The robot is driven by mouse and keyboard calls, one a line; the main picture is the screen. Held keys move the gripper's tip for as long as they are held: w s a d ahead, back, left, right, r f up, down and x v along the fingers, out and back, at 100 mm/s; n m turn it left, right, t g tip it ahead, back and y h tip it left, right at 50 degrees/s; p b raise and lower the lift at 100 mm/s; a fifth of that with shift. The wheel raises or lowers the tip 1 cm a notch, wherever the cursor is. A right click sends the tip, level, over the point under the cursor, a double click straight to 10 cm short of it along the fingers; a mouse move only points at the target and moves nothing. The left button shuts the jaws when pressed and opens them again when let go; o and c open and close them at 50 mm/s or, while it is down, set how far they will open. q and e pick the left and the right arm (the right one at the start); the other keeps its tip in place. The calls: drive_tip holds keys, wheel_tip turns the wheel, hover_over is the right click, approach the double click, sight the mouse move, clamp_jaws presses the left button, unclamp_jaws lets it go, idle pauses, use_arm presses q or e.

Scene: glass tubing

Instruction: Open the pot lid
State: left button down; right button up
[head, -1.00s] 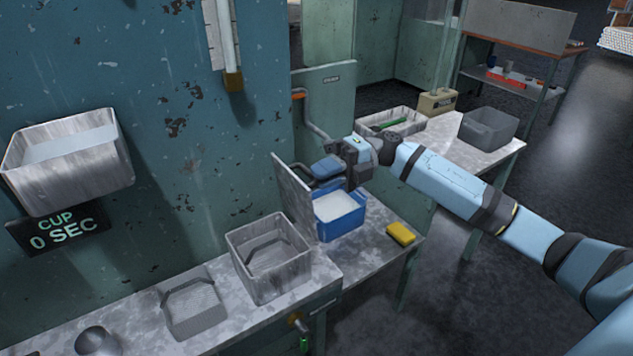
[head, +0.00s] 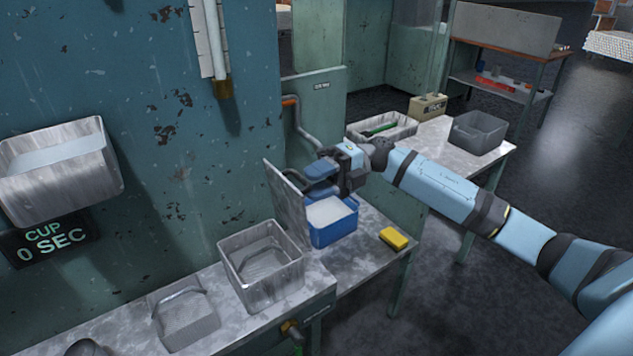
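No thing in view is clearly a pot with a closed lid. The nearest match is a blue square container (head: 334,235) on the grey bench, with a white top surface or filling. A thin grey upright panel (head: 287,205) stands along its left side; I cannot tell whether it is a lid. My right gripper (head: 322,178) is just above the back of the blue container, pointing left toward the panel. Blue and dark parts overlap at its fingers, so its opening and any grasp are unclear. My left gripper is out of view.
A yellow sponge (head: 393,238) lies right of the blue container. A metal bin (head: 262,284) and a mesh basket (head: 187,322) stand to the left. A wall tray (head: 60,185) hangs at far left. A grey bin (head: 480,133) is on the back table.

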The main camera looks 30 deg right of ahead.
drive_tip(key=d+b, duration=0.1)
drive_tip(key=d, duration=1.2)
drive_tip(key=shift+w+d+b, duration=0.25)
drive_tip(key=shift+d+b, duration=0.1)
drive_tip(key=shift+b, duration=0.05)
drive_tip(key=shift+r, duration=0.1)
